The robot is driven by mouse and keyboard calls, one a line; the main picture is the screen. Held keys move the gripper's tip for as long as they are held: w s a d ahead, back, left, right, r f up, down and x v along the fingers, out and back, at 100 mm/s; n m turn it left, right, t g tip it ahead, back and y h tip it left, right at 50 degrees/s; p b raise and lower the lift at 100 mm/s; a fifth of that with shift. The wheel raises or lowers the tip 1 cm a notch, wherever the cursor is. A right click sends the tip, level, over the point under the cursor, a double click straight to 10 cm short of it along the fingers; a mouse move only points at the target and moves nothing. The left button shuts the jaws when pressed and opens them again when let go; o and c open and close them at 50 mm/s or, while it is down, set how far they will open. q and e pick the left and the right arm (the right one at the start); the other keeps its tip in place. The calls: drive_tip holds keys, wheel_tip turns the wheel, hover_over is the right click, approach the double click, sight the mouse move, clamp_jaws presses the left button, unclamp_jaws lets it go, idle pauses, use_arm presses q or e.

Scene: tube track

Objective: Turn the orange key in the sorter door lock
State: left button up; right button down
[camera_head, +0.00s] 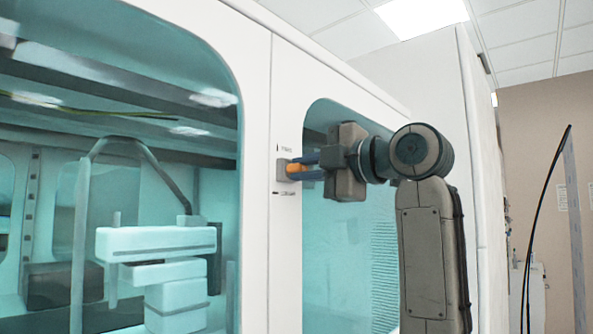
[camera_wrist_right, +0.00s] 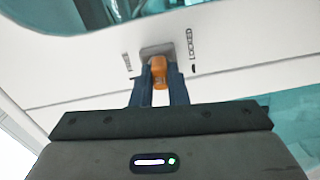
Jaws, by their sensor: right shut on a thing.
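The orange key (camera_head: 296,171) sits in the grey lock (camera_head: 281,170) on the white door post, between two teal windows. My right gripper (camera_head: 301,166) comes in from the right and its dark blue fingers are shut on the key. In the right wrist view the key (camera_wrist_right: 159,72) shows between the fingers, against the grey lock block (camera_wrist_right: 157,50). Small printed labels stand on both sides of the lock; one (camera_wrist_right: 190,45) seems to read "LOCKED". The key's far end is hidden in the lock. My left gripper is not in view.
The sorter's white frame (camera_head: 258,120) stands close in front of me. Behind the left window is a white machine (camera_head: 155,243) with a dark curved tube (camera_head: 130,142). A thin dark curved rod (camera_head: 541,215) stands at the far right, with open room before it.

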drive_tip(key=shift+f+n, duration=0.15)
drive_tip(key=shift+n, duration=0.35)
drive_tip(key=c, duration=1.3)
unclamp_jaws()
drive_tip(key=shift+c, duration=0.2)
